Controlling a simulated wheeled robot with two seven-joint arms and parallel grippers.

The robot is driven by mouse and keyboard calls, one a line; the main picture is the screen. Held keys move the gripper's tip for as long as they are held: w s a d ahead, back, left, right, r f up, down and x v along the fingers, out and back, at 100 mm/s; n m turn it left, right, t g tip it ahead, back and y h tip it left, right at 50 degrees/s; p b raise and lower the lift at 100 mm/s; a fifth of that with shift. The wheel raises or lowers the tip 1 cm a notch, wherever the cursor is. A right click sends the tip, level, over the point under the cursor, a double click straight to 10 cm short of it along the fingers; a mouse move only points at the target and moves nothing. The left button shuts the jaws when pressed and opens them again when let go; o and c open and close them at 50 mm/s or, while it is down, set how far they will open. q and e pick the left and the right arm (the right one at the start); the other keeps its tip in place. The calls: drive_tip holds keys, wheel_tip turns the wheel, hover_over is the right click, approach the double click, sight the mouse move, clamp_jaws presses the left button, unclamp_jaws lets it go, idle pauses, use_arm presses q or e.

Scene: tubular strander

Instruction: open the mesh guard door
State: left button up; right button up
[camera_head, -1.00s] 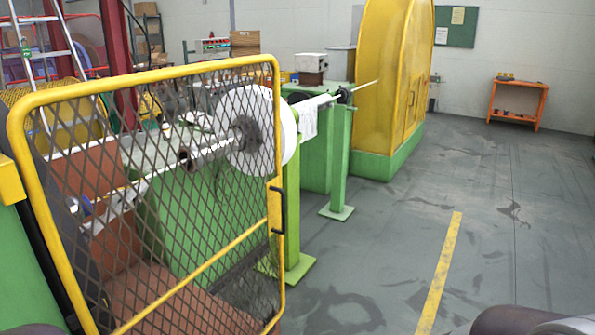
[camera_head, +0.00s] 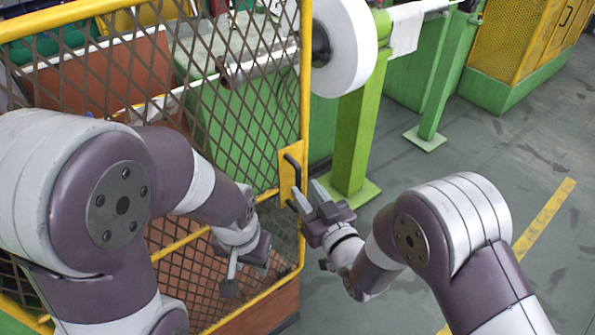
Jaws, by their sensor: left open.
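The mesh guard door, a yellow frame (camera_head: 305,85) with dark diamond mesh, fills the left of the view. Its black handle (camera_head: 292,165) is on a yellow plate on the door's right upright. My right gripper (camera_head: 308,193) is just right of and below the handle, its two fingers spread and pointing up toward it. I cannot tell whether a finger touches the handle. My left gripper (camera_head: 243,268) hangs lower, in front of the mesh near the door's lower right, open and empty. My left arm hides much of the door's left and lower parts.
A white reel (camera_head: 345,45) and a green post (camera_head: 358,130) stand just past the door's right edge. A yellow machine cabinet (camera_head: 515,40) on a green base is at the upper right. Grey floor with a yellow line (camera_head: 545,220) is clear on the right.

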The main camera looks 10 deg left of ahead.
sight(300, 180)
drive_tip(key=p+x, duration=0.1)
drive_tip(key=x, duration=0.4)
drive_tip(key=shift+w+d, duration=0.1)
drive_tip(key=shift+w, duration=0.25)
drive_tip(key=shift+s, duration=0.1)
drive_tip(key=shift+c, duration=0.4)
drive_tip(key=shift+f, duration=0.1)
clamp_jaws()
